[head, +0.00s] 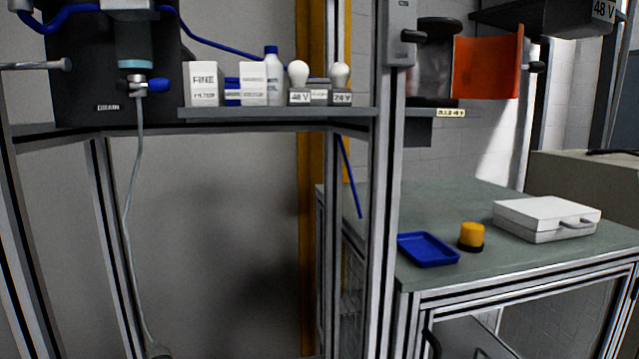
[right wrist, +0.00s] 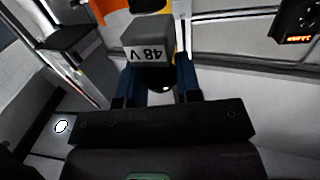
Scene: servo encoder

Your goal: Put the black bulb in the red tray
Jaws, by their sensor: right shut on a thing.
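In the right wrist view my right gripper (right wrist: 160,78) is shut, its two blue fingers either side of a small dark rounded thing with a white glint, which looks like the black bulb (right wrist: 158,87). Most of the bulb is hidden between the fingers. A grey block marked 48 V (right wrist: 147,52) shows upside down just beyond it; I cannot tell whether the two are joined. Neither gripper shows in the head view. No red tray is in either view.
In the head view two white bulbs (head: 298,73) (head: 340,75) stand at the shelf (head: 250,115), above grey blocks marked 48 V and 24 V. The bench (head: 440,200) at right carries a blue tray (head: 428,249), an orange beacon (head: 471,236) and a white case (head: 545,217).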

